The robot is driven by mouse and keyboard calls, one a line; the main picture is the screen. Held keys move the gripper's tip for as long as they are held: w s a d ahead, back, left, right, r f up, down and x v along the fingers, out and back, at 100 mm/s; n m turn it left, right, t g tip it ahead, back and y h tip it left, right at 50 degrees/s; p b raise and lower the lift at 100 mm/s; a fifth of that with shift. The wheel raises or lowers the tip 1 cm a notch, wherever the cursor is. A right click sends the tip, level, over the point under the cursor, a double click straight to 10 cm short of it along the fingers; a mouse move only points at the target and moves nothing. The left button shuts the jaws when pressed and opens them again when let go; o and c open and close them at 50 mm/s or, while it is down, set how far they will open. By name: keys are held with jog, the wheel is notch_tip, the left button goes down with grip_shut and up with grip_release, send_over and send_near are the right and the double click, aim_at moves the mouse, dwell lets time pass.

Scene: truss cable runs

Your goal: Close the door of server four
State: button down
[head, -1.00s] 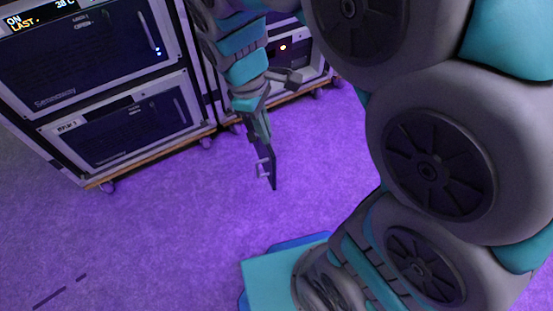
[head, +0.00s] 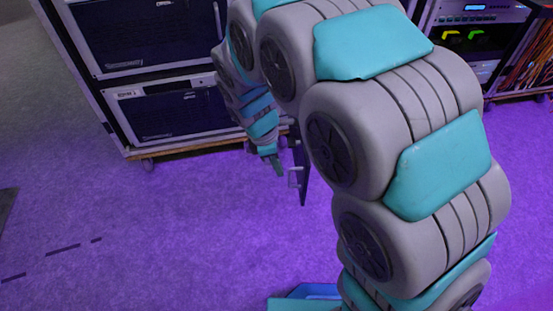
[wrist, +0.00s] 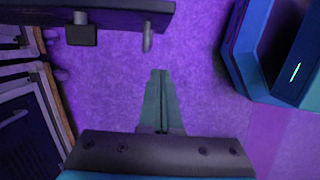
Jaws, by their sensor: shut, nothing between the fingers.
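A dark door (head: 303,176) stands swung out from the racks and shows nearly edge-on in the head view, with a pale handle (head: 294,178) on its left side. The rack it hangs from is hidden behind my arm. My gripper (head: 280,169) points down just left of the door, close to the handle; I cannot tell whether they touch. In the wrist view the door's edge (wrist: 115,15) crosses the top left, with the handle (wrist: 147,37) sticking out toward my gripper (wrist: 160,76). The fingers are together and empty, apart from the handle there. No server number is readable.
A rack with two dark server units (head: 170,115) stands at the left on casters; its edge shows in the wrist view (wrist: 50,95). Another rack with cables (head: 525,60) stands at the right back. Purple carpet (head: 180,220) in front is clear.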

jog(key=d+f+b, duration=0.1)
jog(key=d+f, duration=0.2)
jog(key=d, duration=0.2)
jog(key=shift+w+f, duration=0.3)
